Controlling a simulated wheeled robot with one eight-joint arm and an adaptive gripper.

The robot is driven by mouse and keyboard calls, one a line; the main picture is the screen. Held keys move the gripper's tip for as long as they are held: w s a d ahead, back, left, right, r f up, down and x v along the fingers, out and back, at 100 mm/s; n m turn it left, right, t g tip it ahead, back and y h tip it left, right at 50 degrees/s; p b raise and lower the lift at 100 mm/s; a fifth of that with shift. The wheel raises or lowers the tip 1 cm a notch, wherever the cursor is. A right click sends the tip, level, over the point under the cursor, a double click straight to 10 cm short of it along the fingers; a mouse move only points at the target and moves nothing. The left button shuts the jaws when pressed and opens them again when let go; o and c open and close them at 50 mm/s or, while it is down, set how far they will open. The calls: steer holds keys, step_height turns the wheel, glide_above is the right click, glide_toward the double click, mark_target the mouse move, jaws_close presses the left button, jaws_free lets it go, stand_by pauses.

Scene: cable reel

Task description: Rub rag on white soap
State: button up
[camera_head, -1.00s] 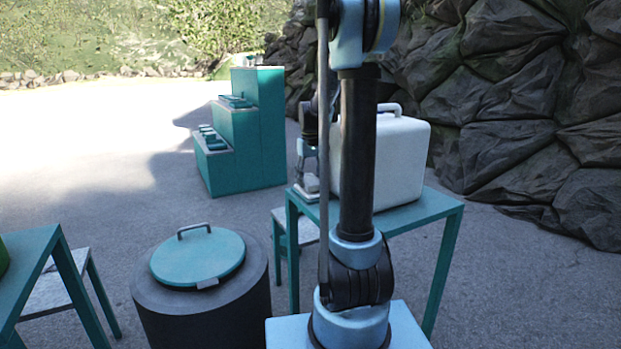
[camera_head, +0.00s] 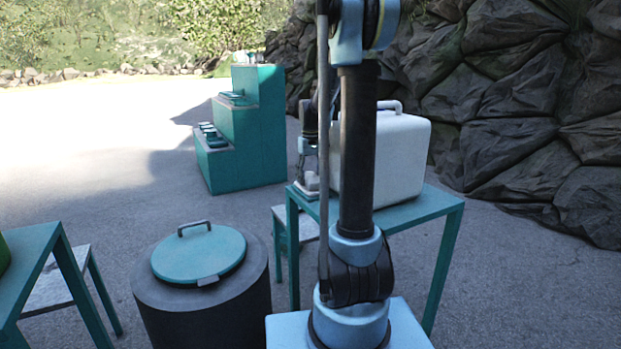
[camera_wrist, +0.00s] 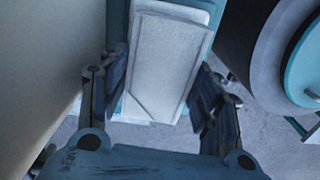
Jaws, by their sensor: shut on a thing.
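My gripper (camera_wrist: 160,85) is shut on a pale grey-white, flat rectangular cloth, the rag (camera_wrist: 165,65), with a diagonal fold at one corner. Its two dark fingers stand along the rag's long sides. A slightly larger pale slab shows around the rag's upper and right edges; it may be the white soap, but I cannot tell clearly. In the head view my gripper (camera_head: 308,176) is low over the left end of the teal table (camera_head: 425,208), beside a white case. The small pale thing under it is partly hidden by my arm.
The white case (camera_head: 405,160) with a handle stands on the table, close to my gripper. A dark barrel (camera_head: 205,310) with a teal lid (camera_head: 200,256) stands left of the table. Teal stepped shelves (camera_head: 235,145) stand behind. A rock wall rises at right.

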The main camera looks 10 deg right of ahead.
mark_target(311, 177)
steer(key=shift+f, duration=0.35)
stand_by(1.2)
steer(key=shift+r, duration=3.5)
